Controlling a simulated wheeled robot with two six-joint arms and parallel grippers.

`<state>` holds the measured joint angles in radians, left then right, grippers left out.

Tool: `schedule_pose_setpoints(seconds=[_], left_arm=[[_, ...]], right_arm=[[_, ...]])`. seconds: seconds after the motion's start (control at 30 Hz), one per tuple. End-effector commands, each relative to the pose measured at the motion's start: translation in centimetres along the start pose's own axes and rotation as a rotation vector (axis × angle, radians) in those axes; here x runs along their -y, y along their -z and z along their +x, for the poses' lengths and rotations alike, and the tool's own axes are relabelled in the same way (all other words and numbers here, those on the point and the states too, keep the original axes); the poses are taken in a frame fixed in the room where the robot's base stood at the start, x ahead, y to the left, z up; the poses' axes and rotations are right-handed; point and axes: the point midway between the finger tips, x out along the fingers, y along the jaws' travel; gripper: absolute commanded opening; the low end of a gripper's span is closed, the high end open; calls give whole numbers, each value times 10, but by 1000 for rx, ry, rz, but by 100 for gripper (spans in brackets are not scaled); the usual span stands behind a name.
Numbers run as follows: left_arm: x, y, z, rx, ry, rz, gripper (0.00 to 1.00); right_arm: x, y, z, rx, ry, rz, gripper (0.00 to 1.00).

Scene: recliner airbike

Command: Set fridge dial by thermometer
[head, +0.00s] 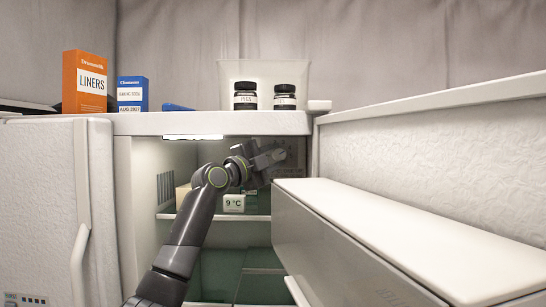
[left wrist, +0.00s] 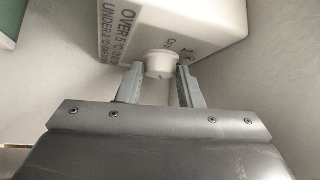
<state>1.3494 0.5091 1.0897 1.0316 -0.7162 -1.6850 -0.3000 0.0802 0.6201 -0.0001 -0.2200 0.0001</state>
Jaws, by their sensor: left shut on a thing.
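The fridge dial (left wrist: 161,64) is a small white round knob with a blue mark, on a white control box (left wrist: 205,22). The box carries printed text that includes "OVER 5 °C" and "UNDER 2 °C"; the rest is partly cut off. My left gripper (head: 268,157) reaches into the open fridge, up near its top right. In the left wrist view its two fingers (left wrist: 160,74) are shut on the dial from both sides. The thermometer (head: 233,203) is a small white display reading 9 °C on the fridge shelf. My right gripper is not in view.
The fridge shelf (head: 258,217) lies below my left arm, with greenish bins under it. The open fridge door (head: 350,245) stands at right.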

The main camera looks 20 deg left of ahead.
Motion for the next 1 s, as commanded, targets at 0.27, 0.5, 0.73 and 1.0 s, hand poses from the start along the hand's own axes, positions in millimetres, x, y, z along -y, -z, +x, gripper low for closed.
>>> schedule_pose_setpoints(seconds=[0.27, 0.5, 0.73, 1.0], left_arm=[[-2, -1, 0, 2, -4, -1, 42], [-1, 0, 0, 1, -1, -1, 55], [-2, -1, -4, 1, 0, 1, 55], [-6, -3, -44, 3, 2, 5, 55]], right_arm=[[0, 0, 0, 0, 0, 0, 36], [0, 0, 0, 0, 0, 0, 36], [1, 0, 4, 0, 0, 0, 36], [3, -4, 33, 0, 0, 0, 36]])
